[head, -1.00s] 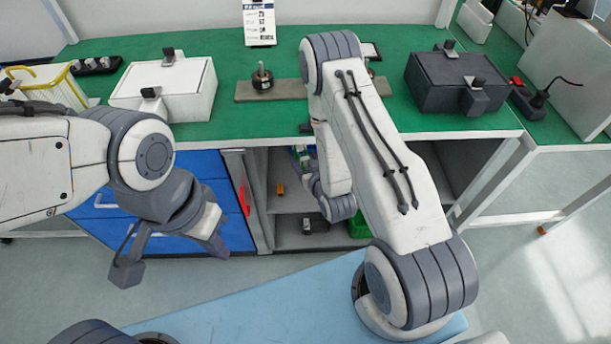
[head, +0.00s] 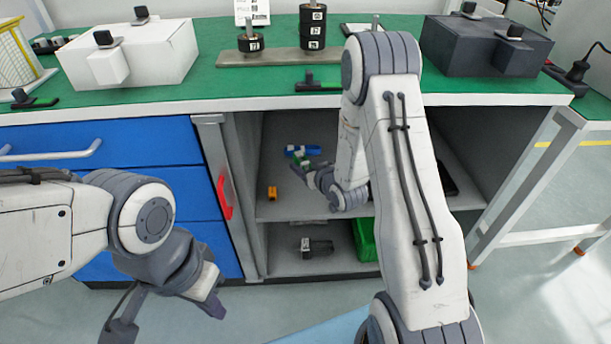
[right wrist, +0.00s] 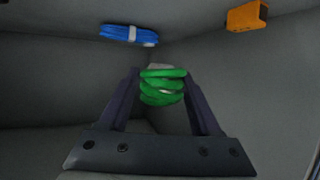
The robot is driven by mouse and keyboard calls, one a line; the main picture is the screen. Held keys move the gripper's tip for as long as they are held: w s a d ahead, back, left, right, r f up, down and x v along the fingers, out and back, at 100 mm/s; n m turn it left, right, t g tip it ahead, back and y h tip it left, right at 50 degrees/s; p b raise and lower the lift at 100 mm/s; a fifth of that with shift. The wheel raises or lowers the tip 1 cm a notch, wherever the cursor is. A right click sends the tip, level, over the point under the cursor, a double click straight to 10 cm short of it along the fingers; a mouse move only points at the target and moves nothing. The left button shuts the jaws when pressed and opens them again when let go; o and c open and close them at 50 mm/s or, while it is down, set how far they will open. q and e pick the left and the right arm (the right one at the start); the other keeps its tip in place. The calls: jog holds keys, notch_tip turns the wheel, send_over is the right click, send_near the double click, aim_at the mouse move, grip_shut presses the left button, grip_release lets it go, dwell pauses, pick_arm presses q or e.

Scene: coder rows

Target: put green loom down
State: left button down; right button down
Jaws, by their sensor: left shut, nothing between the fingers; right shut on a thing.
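The green loom (right wrist: 162,88) is a coiled green bundle with a pale band, held between the two fingers of my right gripper (right wrist: 163,95). In the head view my right gripper (head: 305,170) is inside the open cabinet, over the upper shelf, and the green loom shows only as a small patch there. I cannot tell whether the loom touches the shelf. My left gripper (head: 165,318) is shut and empty, low in front of the blue drawers, away from the loom.
A blue loom (head: 302,150) and an orange item (head: 272,193) lie on the upper shelf (head: 290,208). A dark item (head: 315,246) and a green bin (head: 364,240) are on the lower shelf. White and black boxes stand on the green bench top (head: 230,85). Cabinet walls flank my right arm.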

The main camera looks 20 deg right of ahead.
aim_at(306, 190)
jog(key=shift+f+b, duration=2.65)
jog(key=shift+f, duration=0.7)
jog(key=shift+f+b, duration=0.45)
jog(key=shift+f, duration=0.1)
grip_release()
jog(key=p+v, duration=0.3)
jog(key=v, duration=0.5)
jog(key=shift+s+d+r, duration=0.1)
jog(key=shift+s+r, duration=0.2)
jog(key=shift+p+v, duration=0.8)
jog(key=shift+p, duration=0.15)
